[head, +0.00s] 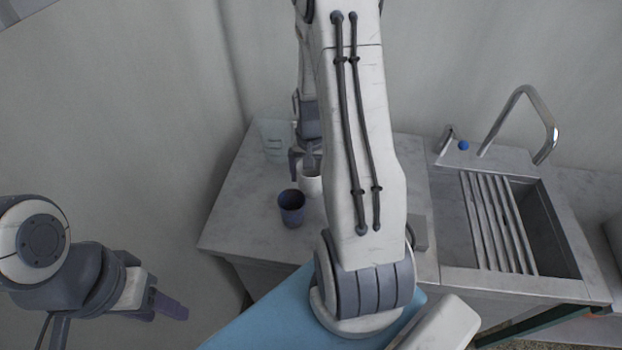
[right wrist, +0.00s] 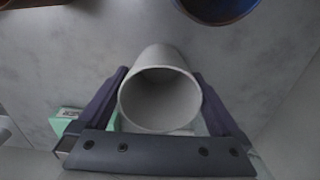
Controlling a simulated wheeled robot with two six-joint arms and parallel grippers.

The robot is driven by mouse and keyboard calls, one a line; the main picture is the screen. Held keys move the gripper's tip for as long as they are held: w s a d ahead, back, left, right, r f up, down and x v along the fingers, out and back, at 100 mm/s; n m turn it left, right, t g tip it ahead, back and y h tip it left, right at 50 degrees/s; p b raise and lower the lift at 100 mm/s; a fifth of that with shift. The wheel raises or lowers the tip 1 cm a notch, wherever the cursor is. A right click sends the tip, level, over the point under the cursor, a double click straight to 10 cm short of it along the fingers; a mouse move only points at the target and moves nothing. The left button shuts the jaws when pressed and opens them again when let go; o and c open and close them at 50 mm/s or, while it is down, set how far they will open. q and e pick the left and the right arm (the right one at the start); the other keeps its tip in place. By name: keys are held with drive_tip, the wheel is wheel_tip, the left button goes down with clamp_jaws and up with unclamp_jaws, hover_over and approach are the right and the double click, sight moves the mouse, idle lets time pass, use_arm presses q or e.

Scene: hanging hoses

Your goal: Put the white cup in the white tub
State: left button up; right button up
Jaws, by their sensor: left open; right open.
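The white cup (head: 311,183) stands on the grey counter, partly hidden by my right arm in the head view. In the right wrist view the white cup (right wrist: 160,100) is between the two fingers of my right gripper (right wrist: 160,96), its mouth facing the camera. The right gripper (head: 304,158) is open around it; whether the fingers touch it I cannot tell. My left gripper (head: 158,303) is open and empty at the lower left, away from the counter. I cannot make out a white tub for certain; my right arm hides part of the counter.
A dark blue cup (head: 291,208) stands just in front of the white cup and shows at the top of the right wrist view (right wrist: 218,8). A pale, see-through container (head: 274,140) stands behind. A grey object (head: 419,232) shows beside my arm. A sink (head: 550,225) with tap is right.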

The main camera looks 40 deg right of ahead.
drive_tip(key=c, duration=1.2)
drive_tip(key=shift+c, duration=0.2)
drive_tip(key=shift+r, duration=0.1)
